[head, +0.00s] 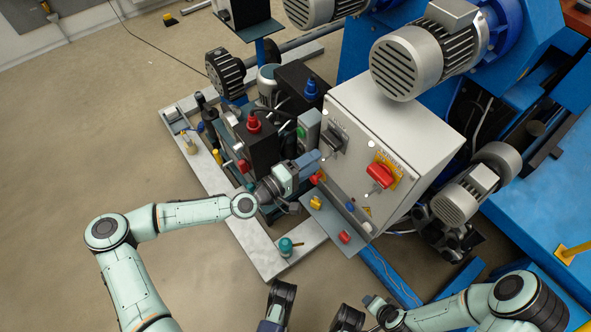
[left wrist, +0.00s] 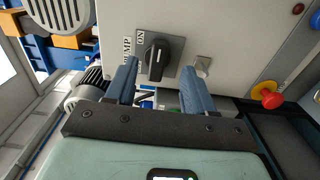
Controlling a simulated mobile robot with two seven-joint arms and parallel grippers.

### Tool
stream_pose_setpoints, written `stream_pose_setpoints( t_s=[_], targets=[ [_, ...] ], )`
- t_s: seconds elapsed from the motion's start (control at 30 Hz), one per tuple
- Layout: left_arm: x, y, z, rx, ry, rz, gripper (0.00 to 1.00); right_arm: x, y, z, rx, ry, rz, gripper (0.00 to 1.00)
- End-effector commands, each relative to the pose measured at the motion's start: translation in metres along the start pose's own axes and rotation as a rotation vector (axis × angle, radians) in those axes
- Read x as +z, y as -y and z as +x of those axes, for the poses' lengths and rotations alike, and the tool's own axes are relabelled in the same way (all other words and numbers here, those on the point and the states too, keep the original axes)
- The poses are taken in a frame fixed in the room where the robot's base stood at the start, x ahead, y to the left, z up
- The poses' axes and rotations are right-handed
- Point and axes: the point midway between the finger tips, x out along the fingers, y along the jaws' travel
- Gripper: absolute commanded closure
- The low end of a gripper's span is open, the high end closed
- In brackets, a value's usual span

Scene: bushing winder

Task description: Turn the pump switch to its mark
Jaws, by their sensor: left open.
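The pump switch is a black rotary knob on a grey plate on the light grey cabinet front. In the left wrist view the knob (left wrist: 157,60) has its grip bar running nearly up and down, with "PUMP" and "ON" lettering at its left. In the head view the switch (head: 333,139) is at the cabinet's upper left. My left gripper (head: 313,160) is just in front of the cabinet near it. Its blue fingers (left wrist: 159,70) are open, one either side of the knob and apart from it. Of my right arm only parts show at the bottom; its fingers are unclear.
A red switch on a yellow plate (head: 380,175) is to the right on the cabinet (head: 385,130). A black block with a red knob (head: 254,124) stands left.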

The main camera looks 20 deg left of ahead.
Motion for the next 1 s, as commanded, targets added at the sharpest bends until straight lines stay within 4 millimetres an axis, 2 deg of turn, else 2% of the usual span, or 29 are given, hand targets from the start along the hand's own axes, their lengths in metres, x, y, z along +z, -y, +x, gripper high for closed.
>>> stream_pose_setpoints(
  t_s=[0.1, 0.33, 1.0],
  targets=[
    [-0.001, -0.001, -0.026, 0.0, -0.002, -0.002, 0.47, 0.0, 0.004, -0.007, -0.006, 0.0, -0.004, 0.48],
    [0.0, -0.001, -0.053, 0.001, 0.0, 0.0, 0.47, 0.007, 0.006, -0.011, -0.007, 0.022, -0.005, 0.48],
    [0.002, 0.001, -0.056, -0.002, 0.004, 0.001, 0.47, 0.008, 0.006, -0.011, -0.007, 0.026, -0.005, 0.48]
  ],
)
